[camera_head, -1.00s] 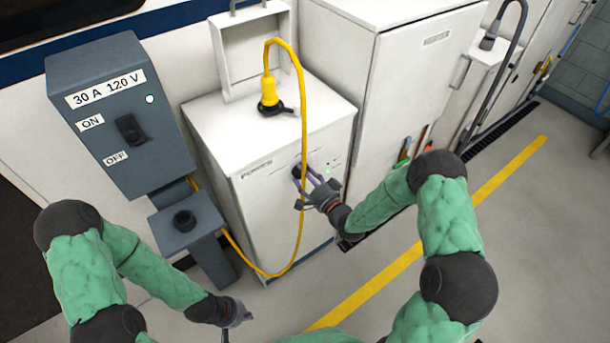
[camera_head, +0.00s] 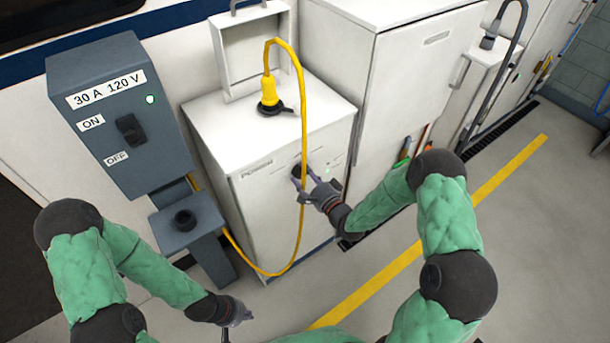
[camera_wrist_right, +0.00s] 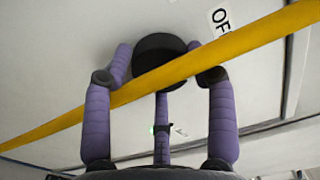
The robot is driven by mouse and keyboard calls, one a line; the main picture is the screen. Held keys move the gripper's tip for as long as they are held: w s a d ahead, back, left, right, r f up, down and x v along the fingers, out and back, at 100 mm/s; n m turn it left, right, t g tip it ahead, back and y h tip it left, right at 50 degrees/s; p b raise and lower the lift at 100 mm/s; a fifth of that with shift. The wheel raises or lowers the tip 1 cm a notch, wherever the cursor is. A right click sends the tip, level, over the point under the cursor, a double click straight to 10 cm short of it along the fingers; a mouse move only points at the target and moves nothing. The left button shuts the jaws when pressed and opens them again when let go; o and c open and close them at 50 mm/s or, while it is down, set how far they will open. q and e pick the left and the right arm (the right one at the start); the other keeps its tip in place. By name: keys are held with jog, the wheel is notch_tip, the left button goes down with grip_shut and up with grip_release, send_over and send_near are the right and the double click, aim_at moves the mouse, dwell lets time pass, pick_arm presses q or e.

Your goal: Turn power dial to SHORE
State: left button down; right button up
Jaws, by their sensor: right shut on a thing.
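The dark round power dial (camera_wrist_right: 160,58) is on the front of the white power cabinet (camera_head: 262,212). My right gripper (camera_head: 302,177) is at the dial, with its fingers on both sides of it. In the right wrist view my right gripper (camera_wrist_right: 160,72) is shut on the dial. The yellow cable (camera_wrist_right: 215,58) crosses in front of the dial and fingers there.
The yellow plug (camera_head: 268,92) sits in the cabinet top under a raised lid (camera_head: 252,52). Its cable hangs down the cabinet front. A grey 30 A 120 V box (camera_head: 150,165) with an ON/OFF switch stands left. Open floor (camera_head: 400,310) lies at lower right.

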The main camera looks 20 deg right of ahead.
jog(key=o, duration=1.2)
jog(key=shift+s+a+f, duration=0.1)
jog(key=shift+a, duration=0.25)
jog(key=shift+c, duration=0.2)
jog(key=shift+d, duration=0.1)
jog(key=shift+d, duration=0.1)
jog(key=v, duration=1.2)
